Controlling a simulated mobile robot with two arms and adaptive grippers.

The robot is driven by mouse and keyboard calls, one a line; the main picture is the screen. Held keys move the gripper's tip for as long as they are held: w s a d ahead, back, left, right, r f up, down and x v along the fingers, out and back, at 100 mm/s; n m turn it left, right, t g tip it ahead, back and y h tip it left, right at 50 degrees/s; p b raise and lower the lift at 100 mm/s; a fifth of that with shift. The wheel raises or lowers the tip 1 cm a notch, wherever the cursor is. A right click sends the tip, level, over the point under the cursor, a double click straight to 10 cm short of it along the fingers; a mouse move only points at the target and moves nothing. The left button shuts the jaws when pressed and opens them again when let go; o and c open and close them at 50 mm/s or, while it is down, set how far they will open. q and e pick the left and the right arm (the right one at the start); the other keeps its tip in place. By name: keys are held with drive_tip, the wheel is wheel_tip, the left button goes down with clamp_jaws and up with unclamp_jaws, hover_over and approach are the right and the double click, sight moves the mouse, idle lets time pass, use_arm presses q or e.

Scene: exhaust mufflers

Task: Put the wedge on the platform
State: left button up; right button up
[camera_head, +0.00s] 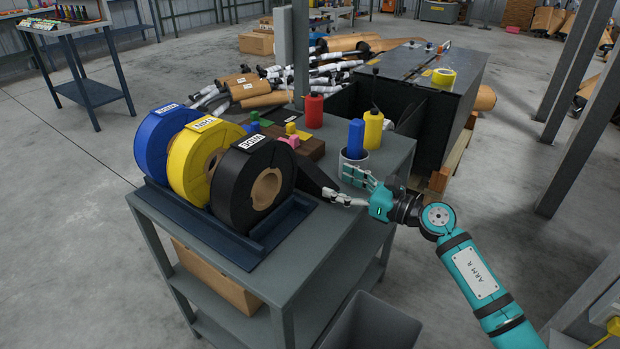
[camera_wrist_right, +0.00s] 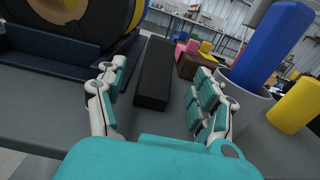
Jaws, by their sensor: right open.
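My right gripper (camera_head: 337,183) is open over the front right of the grey worktable (camera_head: 330,245). A long black block (camera_head: 314,180), which looks like the wedge, lies on the table just left of its fingertips. In the right wrist view the black block (camera_wrist_right: 155,75) lies between and ahead of the two spread fingers (camera_wrist_right: 157,85), and no finger visibly grips it. A dark brown wooden block (camera_head: 311,149), possibly the platform, sits farther back with small pink, yellow and green pieces on or beside it. My left gripper is out of view.
Blue, yellow and black spools (camera_head: 235,190) stand in a dark holder left of the block. A grey cup (camera_head: 353,164) with a blue cylinder (camera_head: 355,138) stands close behind my right gripper. Yellow (camera_head: 373,130) and red (camera_head: 314,111) bottles stand farther back.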

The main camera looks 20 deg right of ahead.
sight(316, 173)
drive_tip(key=x, duration=0.9)
drive_tip(key=shift+w+a, duration=0.25)
drive_tip(key=c, duration=1.3)
clamp_jaws()
drive_tip(key=shift+r, duration=0.1)
